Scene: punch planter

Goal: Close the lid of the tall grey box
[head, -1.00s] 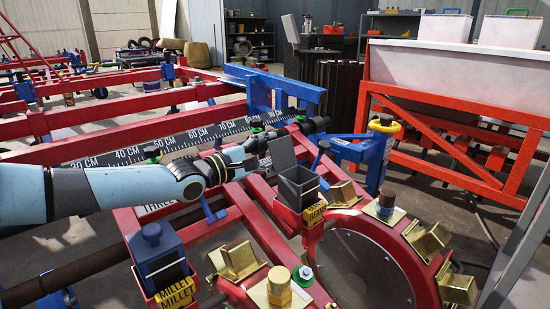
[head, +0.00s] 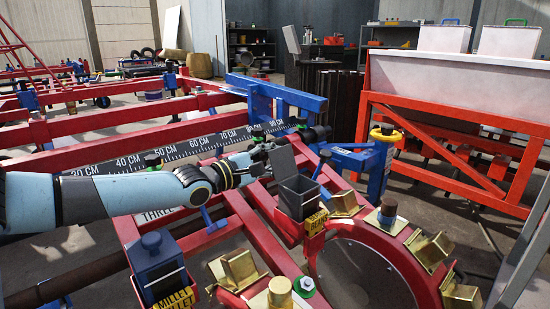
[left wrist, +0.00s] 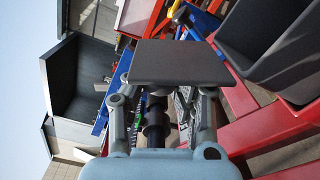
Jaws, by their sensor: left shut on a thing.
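The tall grey box (head: 299,198) stands on the red frame right of centre in the head view, its top open. Its dark grey lid (head: 283,162) stands up steeply at the box's far left side. My left gripper (head: 264,155) reaches in from the left and is shut on the lid. In the left wrist view the lid (left wrist: 178,63) shows as a flat plate at my left fingertips (left wrist: 163,92), partly hiding them. The open box (left wrist: 272,45) shows at upper right there. My right gripper is in neither view.
A blue box (head: 160,268) with a MILLET label stands at lower left. Brass brackets (head: 238,270) and a large round red ring (head: 385,245) lie near the box. A centimetre scale bar (head: 170,150) runs behind my left arm.

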